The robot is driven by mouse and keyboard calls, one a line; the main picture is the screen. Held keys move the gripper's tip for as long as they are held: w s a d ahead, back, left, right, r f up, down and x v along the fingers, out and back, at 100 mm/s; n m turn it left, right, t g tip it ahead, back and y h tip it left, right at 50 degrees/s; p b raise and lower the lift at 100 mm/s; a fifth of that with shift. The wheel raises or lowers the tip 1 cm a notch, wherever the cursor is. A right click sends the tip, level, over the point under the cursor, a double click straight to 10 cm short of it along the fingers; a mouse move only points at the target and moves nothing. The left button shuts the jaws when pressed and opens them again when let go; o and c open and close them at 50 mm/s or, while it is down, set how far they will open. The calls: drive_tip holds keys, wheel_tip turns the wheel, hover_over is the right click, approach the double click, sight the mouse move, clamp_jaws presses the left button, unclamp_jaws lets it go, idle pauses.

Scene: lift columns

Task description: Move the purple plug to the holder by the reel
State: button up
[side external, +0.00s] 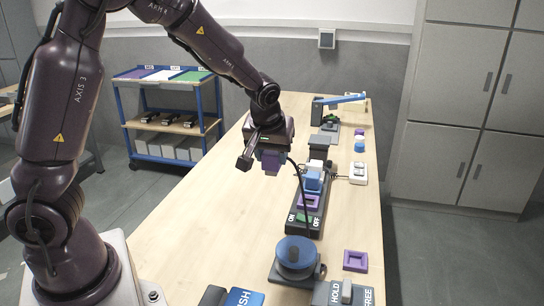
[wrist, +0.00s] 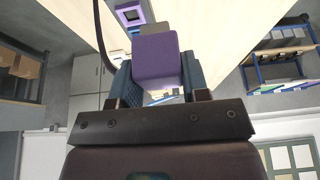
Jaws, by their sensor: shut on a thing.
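The purple plug (side external: 271,161) is held in my gripper (side external: 268,151), above the table and to the left of the power strip. In the wrist view the purple plug (wrist: 158,58) sits between the two fingers of my gripper (wrist: 158,85). The holder, a purple square frame (side external: 355,261), lies empty on the table, right of the reel and apart from the plug. The plug's underside is hidden.
The power strip (side external: 306,222) has a purple-rimmed socket (side external: 308,202), a blue plug (side external: 312,181) and a white plug (side external: 316,166). A HOLD/FREE switch box (side external: 344,294) stands at the front. The table's left half is clear (side external: 205,210).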

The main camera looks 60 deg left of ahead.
drive_tip(key=shift+r, duration=0.95)
drive_tip(key=shift+d, duration=0.1)
drive_tip(key=w+d, duration=1.3)
drive_tip(key=d, duration=0.5)
drive_tip(key=shift+s+a+f, duration=0.1)
drive_tip(key=shift+a+f, duration=0.05)
drive_tip(key=shift+f, duration=4.7)
drive_tip(key=shift+s+a+f, duration=0.1)
drive_tip(key=shift+a+f, duration=0.05)
drive_tip(key=shift+f, duration=4.65)
drive_tip(key=shift+f, duration=0.85)
